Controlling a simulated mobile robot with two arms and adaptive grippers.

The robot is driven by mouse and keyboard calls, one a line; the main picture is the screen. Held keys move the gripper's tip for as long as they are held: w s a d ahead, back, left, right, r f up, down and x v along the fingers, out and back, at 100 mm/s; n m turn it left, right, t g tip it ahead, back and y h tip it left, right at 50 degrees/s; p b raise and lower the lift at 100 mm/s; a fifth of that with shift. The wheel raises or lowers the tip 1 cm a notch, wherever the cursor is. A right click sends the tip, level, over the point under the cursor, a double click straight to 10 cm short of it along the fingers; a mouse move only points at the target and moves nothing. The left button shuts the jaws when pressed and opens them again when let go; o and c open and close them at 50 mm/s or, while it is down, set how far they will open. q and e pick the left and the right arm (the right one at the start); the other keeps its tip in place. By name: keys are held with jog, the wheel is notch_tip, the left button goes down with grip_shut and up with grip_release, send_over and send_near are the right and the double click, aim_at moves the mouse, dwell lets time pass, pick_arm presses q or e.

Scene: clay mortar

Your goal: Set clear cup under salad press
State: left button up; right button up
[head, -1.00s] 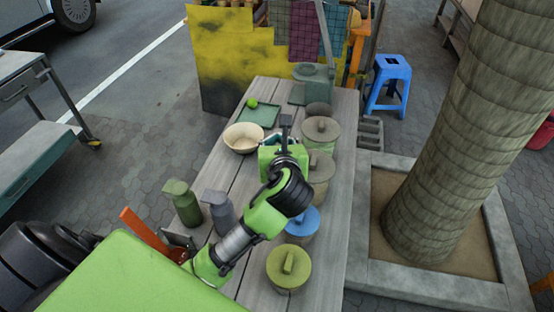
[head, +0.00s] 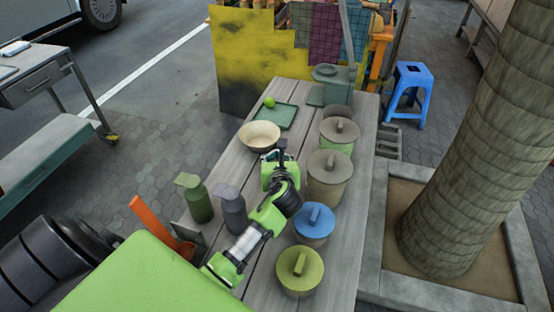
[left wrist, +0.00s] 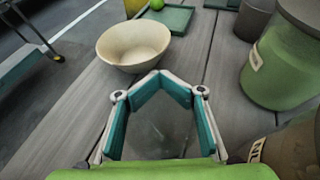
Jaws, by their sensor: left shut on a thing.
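My left gripper (head: 282,152) is over the middle of the table, on the near side of the beige bowl. In the left wrist view its teal fingers (left wrist: 160,82) close around a faint see-through shape, the clear cup (left wrist: 160,132). The cup's outline is hard to make out, and I cannot pick it out in the head view. The green salad press (head: 334,92), with a tall lever, stands at the far end of the table, well apart from the gripper. My right gripper is not in view.
The beige bowl (head: 260,135) and a green tray (head: 283,117) with a lime (head: 269,102) lie ahead. Lidded canisters, including a blue-lidded one (head: 314,223), line the right side. Two pump bottles, one green (head: 199,204), stand left. A dark cup (left wrist: 254,22) is near the press.

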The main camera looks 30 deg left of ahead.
pick_arm(q)
jog(key=shift+f, duration=0.65)
jog(key=shift+f, duration=0.1)
jog(key=o, duration=1.4)
jog(key=shift+o, duration=0.2)
